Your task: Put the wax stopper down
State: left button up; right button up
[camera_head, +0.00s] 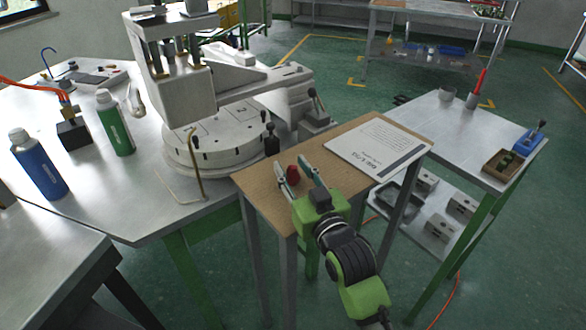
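The wax stopper appears to be the small dark red piece (293,174) on the brown top of the small narrow table (262,187). My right gripper (298,171) reaches over the front of this table, its two fingers pointing away from me. The red piece lies between the fingertips, close to the left finger, with a visible gap to the right finger. The gripper looks open around it. The piece's lower part is partly hidden, so its contact with the tabletop is hard to tell. My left gripper is not in view.
A printed sheet (377,147) covers the right part of the small table. To the left, a large table holds a round machine (215,145), a green bottle (115,124) and a blue bottle (38,165). A metal table (470,132) with a small wooden box (502,163) stands right.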

jog(key=shift+r, duration=0.15)
jog(key=b+v, duration=0.1)
jog(key=v, duration=1.1)
jog(key=shift+s, duration=0.1)
